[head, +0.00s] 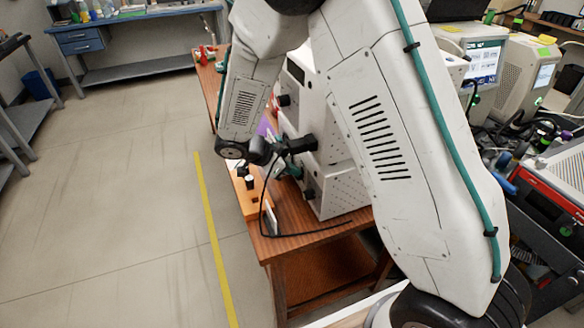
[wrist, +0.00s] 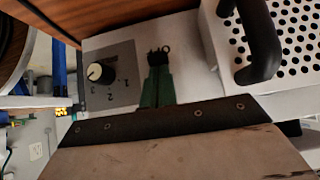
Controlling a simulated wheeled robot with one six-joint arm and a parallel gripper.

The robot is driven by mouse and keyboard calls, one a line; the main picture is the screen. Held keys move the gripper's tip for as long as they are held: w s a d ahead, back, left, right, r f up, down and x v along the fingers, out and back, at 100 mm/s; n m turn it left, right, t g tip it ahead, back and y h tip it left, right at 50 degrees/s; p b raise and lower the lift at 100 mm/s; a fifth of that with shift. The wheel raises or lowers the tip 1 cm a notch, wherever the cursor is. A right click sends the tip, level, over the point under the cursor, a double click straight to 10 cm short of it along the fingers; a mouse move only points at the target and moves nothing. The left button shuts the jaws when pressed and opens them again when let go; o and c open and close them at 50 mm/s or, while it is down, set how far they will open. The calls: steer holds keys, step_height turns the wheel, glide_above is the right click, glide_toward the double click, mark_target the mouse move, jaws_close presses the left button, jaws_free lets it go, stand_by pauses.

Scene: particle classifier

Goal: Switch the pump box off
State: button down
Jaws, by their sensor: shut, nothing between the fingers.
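In the wrist view, the pump box appears to be the pale box whose front panel (wrist: 118,48) fills the upper middle. A grey plate on it carries a black dial (wrist: 100,73) with a cream cap and printed numbers. Small dark marks or parts, one ring-shaped, show just past my fingertips; I cannot tell whether they are a switch. My gripper (wrist: 157,72), with green fingers, is shut and empty in front of the panel, right of the dial. I cannot tell whether it touches. In the head view, my gripper (head: 292,170) is small and partly hidden beside the white boxes (head: 338,190).
A black handle (wrist: 262,40) on a perforated white panel (wrist: 298,45) stands close to the right of my fingers. In the head view, the boxes stand on a wooden table (head: 305,243), with a black cable near its edge. Open floor (head: 110,190) lies to the left.

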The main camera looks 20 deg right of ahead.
step_height(320, 180, up, 5)
steer(key=shift+a+f, duration=0.15)
steer(key=shift+f, duration=0.05)
steer(key=v, duration=0.9)
steer(key=shift+a, duration=0.2)
